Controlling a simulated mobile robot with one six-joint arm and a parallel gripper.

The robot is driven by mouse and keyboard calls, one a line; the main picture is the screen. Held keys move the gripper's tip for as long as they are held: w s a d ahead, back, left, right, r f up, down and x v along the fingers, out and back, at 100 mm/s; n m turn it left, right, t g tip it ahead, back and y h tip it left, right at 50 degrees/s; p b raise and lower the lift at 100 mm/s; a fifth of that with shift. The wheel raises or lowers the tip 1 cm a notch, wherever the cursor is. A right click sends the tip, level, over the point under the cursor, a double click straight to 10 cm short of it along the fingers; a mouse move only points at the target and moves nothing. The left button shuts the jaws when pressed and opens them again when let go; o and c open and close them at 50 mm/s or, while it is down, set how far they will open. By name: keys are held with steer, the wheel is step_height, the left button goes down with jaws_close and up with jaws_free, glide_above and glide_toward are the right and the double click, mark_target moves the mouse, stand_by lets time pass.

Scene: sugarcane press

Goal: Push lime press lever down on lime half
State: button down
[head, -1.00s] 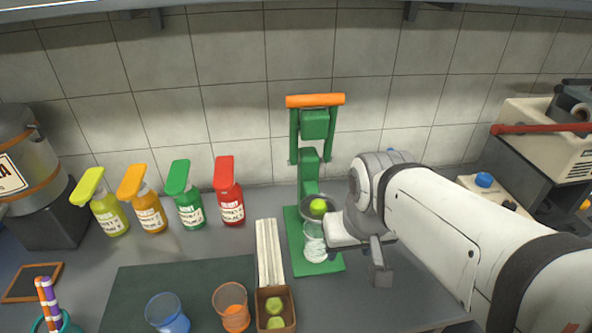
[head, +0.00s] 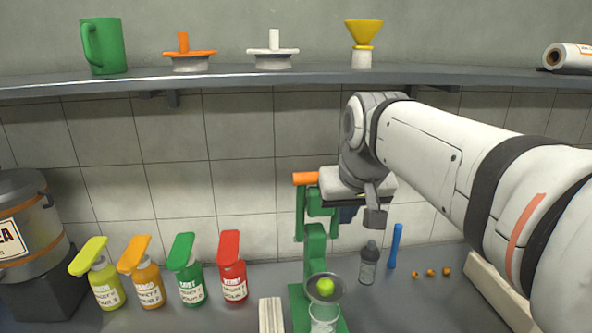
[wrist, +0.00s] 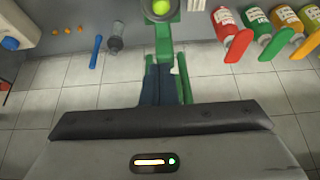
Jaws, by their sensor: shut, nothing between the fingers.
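The green lime press (head: 314,243) stands on the counter, its lever raised with the orange handle (head: 306,178) on top. The lime half (head: 326,286) sits in the strainer cup (head: 341,290) below, above a clear glass (head: 324,315); the lime also shows at the top of the wrist view (wrist: 161,8). My gripper (head: 348,213) is at handle height and covers the handle's right end. In the wrist view its dark blue fingers (wrist: 160,82) are together with nothing between them, overlapping the green lever arms. I cannot tell whether they touch the lever.
Several sauce bottles, the nearest red (head: 232,278), stand left of the press. A grey bottle (head: 369,263) and a blue stick (head: 395,246) are to its right. The shelf (head: 230,82) runs above, holding a green mug (head: 103,46).

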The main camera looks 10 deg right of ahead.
steer(key=w+r+t, duration=0.1)
steer(key=w+r, duration=0.4)
steer(key=r, duration=0.4)
steer(key=w+r+t+b, duration=0.1)
steer(key=w+r+t, duration=0.1)
steer(key=w+r, duration=0.3)
step_height(320, 180, up, 4)
steer(key=shift+f, duration=0.15)
steer(key=shift+a, duration=0.1)
steer(key=s+x, duration=0.1)
steer(key=x, duration=0.5)
steer(key=f+x, duration=0.1)
steer(key=x, duration=0.5)
steer(key=s+f+x, duration=0.1)
steer(key=x, duration=0.5)
steer(key=shift+s+f+p, duration=0.15)
steer(key=shift+f+p, duration=0.15)
steer(key=shift+p, duration=0.1)
steer(key=shift+f, duration=0.25)
steer(key=shift+s, duration=0.15)
